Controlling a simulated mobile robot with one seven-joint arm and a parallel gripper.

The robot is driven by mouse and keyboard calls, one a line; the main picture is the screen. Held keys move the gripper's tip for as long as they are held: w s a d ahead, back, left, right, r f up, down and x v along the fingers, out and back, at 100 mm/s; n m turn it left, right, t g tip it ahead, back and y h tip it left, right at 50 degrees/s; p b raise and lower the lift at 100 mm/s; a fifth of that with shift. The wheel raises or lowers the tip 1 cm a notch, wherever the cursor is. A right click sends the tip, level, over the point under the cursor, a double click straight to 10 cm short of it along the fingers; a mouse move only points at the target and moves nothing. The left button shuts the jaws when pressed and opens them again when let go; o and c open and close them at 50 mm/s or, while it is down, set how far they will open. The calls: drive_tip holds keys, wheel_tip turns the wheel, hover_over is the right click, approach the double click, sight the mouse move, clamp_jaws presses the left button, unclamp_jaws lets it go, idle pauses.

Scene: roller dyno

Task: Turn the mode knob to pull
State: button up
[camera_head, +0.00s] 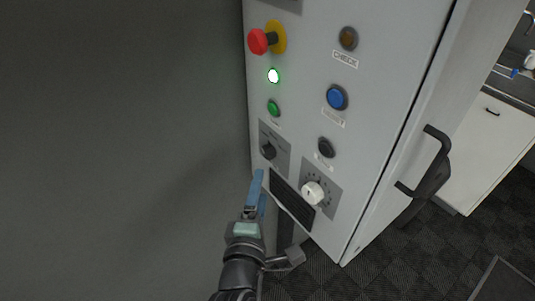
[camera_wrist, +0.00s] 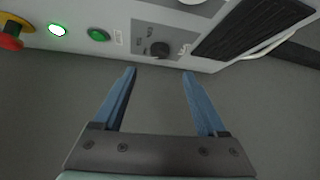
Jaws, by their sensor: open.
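The mode knob is most likely the black knob (camera_head: 268,151) on a grey plate at the lower left of the cabinet front. In the wrist view the same black knob (camera_wrist: 159,49) sits ahead of and between my fingertips, with small labels on its plate too blurred to read. My gripper (camera_head: 258,186) has blue fingers and is just below the knob in the head view. In the wrist view my gripper (camera_wrist: 159,73) is open and empty, with its fingers apart from the knob. Which label the knob points at cannot be told.
The panel (camera_head: 296,118) also carries a red emergency button (camera_head: 259,41), a lit green lamp (camera_head: 273,76), a green button (camera_head: 273,108), a blue button (camera_head: 337,97), a white dial (camera_head: 313,192) and a dark vent (camera_head: 291,200). A black door handle (camera_head: 432,165) sticks out at the right.

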sight(268, 157)
drive_tip(key=w, duration=0.3)
drive_tip(key=w+d, duration=0.1)
drive_tip(key=w, duration=0.3)
drive_tip(key=w+f, duration=0.1)
drive_tip(key=w, duration=0.2)
drive_tip(key=shift+w+d+b, duration=0.3)
drive_tip(key=shift+d+b, duration=0.05)
drive_tip(key=shift+d, duration=0.05)
drive_tip(key=shift+c, duration=0.2)
drive_tip(key=shift+f, duration=0.1)
clamp_jaws()
